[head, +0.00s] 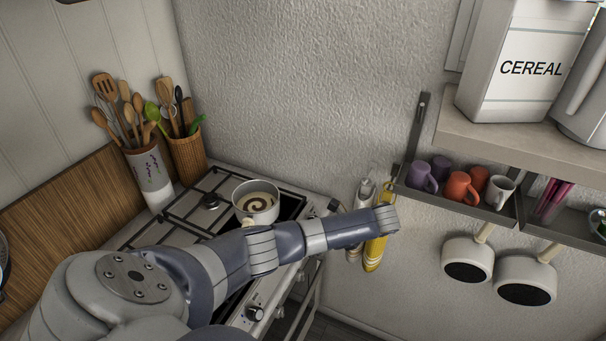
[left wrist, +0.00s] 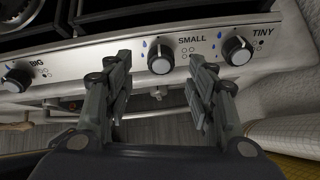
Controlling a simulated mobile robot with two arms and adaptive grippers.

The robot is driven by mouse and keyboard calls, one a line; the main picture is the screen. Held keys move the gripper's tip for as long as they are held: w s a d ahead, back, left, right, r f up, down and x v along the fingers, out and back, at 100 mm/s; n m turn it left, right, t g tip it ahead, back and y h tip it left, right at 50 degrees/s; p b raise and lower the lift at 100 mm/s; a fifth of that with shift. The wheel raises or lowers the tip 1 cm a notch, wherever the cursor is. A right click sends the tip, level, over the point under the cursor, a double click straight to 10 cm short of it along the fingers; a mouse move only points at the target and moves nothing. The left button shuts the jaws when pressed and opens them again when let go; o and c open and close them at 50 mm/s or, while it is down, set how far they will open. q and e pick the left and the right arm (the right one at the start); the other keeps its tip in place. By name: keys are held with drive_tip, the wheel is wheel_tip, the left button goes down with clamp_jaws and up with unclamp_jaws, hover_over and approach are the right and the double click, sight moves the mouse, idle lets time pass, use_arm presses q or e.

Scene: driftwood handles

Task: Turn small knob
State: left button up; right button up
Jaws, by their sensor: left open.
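The small knob (left wrist: 160,60) is a round black-and-silver dial on the stove's front panel, with the label SMALL to its right in the left wrist view. My left gripper (left wrist: 161,73) is open, its two dark fingers pointing at the panel. The small knob shows between and just beyond the fingertips; I cannot tell whether they touch it. In the head view my left arm crosses over the stove, and its gripper is hidden. A stove knob (head: 255,313) shows below the arm; I cannot tell which one. My right gripper is in neither view.
The tiny knob (left wrist: 237,51) sits right of the small knob, and the big knob (left wrist: 16,80) far left. A pot (head: 256,203) with brown-swirled contents stands on the stove. Utensil holders (head: 150,178) stand behind. A shelf with mugs (head: 461,187) and hanging pans (head: 467,258) is right.

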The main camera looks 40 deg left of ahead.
use_arm(q)
drive_tip(key=shift+p+x, duration=0.4)
drive_tip(key=shift+x, duration=2)
drive_tip(key=c, duration=1.1)
